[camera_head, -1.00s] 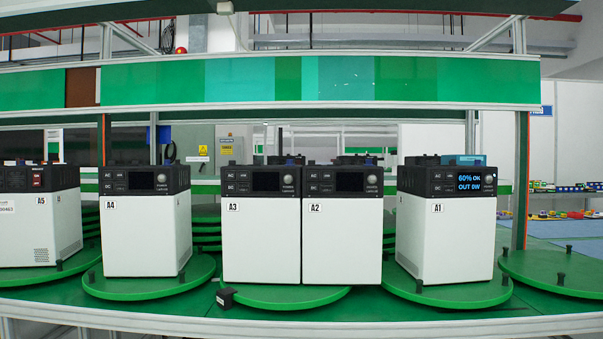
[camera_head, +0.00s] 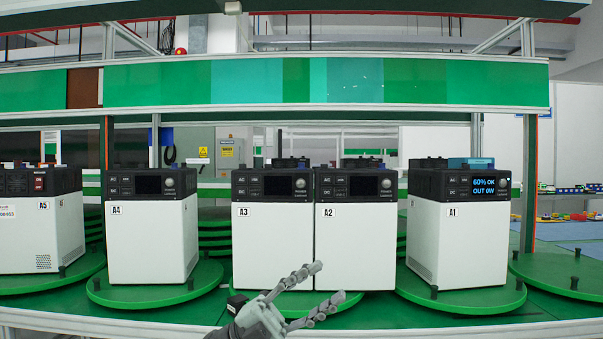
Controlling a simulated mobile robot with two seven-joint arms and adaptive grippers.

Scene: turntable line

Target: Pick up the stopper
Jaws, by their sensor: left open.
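A small black block (camera_head: 237,301), which looks like the stopper, is at the front edge of the green turntable (camera_head: 300,305) under the A3 and A2 units. It is partly hidden behind my left gripper (camera_head: 330,282). That gripper comes in from the bottom, its two grey fingers spread apart and pointing right, with nothing between them. The fingers show in front of the A2 unit's lower part. My right gripper is out of view.
White power units A3 (camera_head: 272,237), A2 (camera_head: 354,242), A4 (camera_head: 152,240) and A1 (camera_head: 455,240) stand on turntables. Small black pegs (camera_head: 434,292) stand on turntable rims. A green-panelled beam (camera_head: 150,86) spans above. A metal rail (camera_head: 110,322) runs along the front.

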